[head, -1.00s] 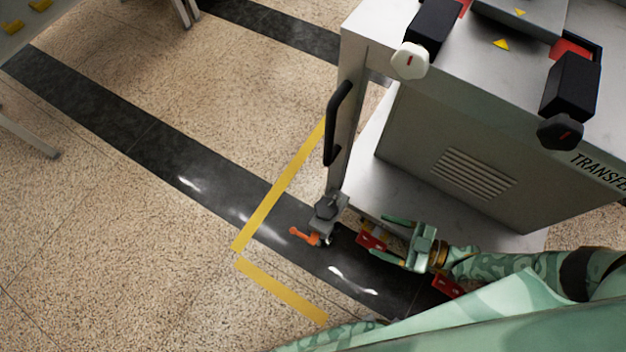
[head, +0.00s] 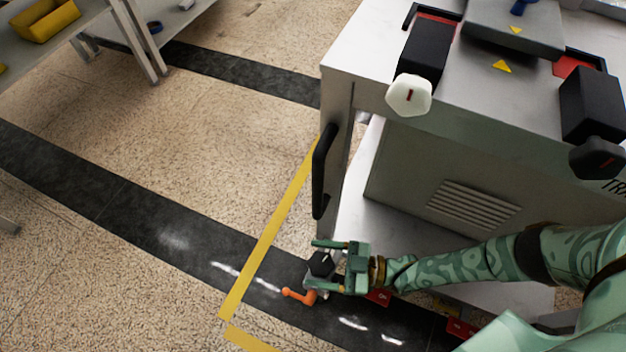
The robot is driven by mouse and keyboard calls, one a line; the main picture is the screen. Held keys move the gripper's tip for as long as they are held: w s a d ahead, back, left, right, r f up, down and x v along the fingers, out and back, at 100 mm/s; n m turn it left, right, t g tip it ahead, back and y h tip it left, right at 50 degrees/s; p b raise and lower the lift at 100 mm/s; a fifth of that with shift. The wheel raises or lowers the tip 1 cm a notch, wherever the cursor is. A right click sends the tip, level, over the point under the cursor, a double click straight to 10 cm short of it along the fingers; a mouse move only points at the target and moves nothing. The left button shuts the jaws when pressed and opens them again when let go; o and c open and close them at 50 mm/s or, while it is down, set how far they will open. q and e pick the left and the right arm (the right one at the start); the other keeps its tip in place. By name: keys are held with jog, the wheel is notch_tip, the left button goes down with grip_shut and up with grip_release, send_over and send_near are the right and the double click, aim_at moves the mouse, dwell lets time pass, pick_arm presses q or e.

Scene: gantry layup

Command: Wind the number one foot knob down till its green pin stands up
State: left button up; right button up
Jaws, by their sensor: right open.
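A dark foot knob (head: 321,263) sits low at the cart's near left corner, on a grey foot bracket above the floor. My right gripper (head: 313,264) is open, one finger on the far side of this knob and one on the near side. I cannot tell whether the fingers touch it. An orange lever (head: 298,296) sticks out to the left just below the knob. No green pin shows, and the gripper partly covers the foot. I cannot read a number on the knob. My left gripper is not in view.
The steel cart (head: 345,75) has a black handle (head: 322,170) above the foot. A white knob (head: 409,95) and a black knob (head: 597,158) are on its top edge. Red plates (head: 460,328) lie low under my right arm.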

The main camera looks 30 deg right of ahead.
jog(key=shift+w+a, duration=0.4)
jog(key=shift+a, duration=0.2)
jog(key=c, duration=1)
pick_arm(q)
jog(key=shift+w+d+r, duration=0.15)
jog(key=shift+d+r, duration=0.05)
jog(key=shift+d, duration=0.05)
